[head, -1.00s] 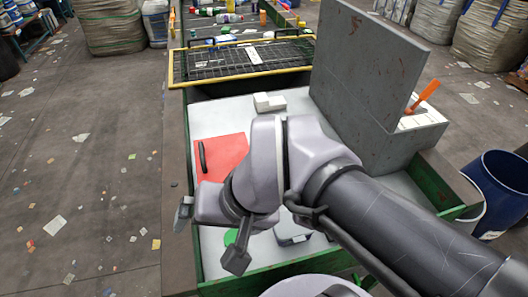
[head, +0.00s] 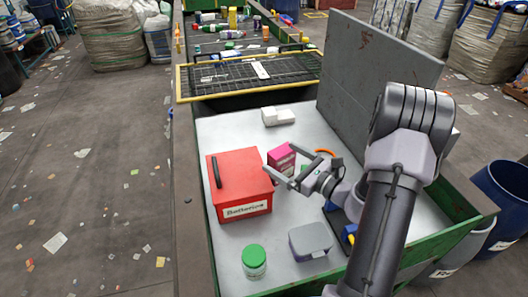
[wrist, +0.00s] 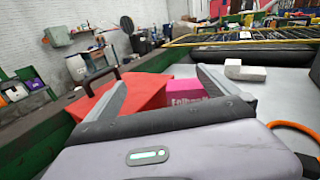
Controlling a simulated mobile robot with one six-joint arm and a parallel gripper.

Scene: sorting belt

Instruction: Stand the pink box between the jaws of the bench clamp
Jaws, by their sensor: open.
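The pink box (head: 281,158), with a pale label, stands on the bench right of the red box in the head view. It also shows beyond my palm in the wrist view (wrist: 186,91), its lower part hidden. My gripper (head: 279,164) is open, its two fingers spread and pointing at the pink box. In the wrist view the box appears between the fingers, nearer the right one; I cannot tell whether they reach around it. Blue and yellow parts (head: 348,234), possibly the bench clamp, are mostly hidden behind my arm, so its jaws cannot be made out.
A red "Batteries" box (head: 240,183) with a black handle stands at left. A green-lidded jar (head: 254,262) and a grey container (head: 311,241) are in front. A white block (head: 278,116) lies at the back. A tall grey panel (head: 375,85) rises at right.

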